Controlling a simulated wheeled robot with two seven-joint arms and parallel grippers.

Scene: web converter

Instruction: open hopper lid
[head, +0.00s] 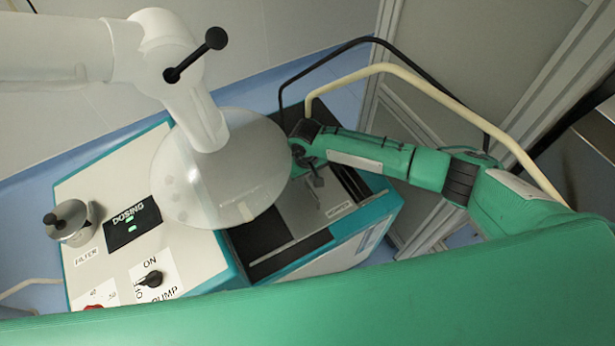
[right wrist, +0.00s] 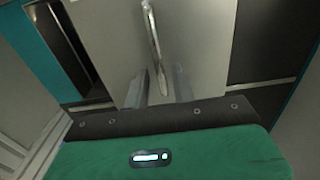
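The hopper lid (head: 312,212) looks like a flat grey metal plate on the right part of the machine's top, and it lies flat. A small label beside it is too small to read surely. A slim metal handle (right wrist: 154,45) stands up from the plate. My right gripper (head: 314,172) is above the plate at the handle. In the right wrist view its two grey fingers (right wrist: 163,84) are apart, with the lower end of the handle between them and gaps visible beside it. Contact cannot be told. My left gripper is not in view.
A dosing display (head: 131,222), a pump knob (head: 151,279) and a filter cap (head: 70,220) are further left. Bent black and cream tubes (head: 408,73) rise behind my right arm.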

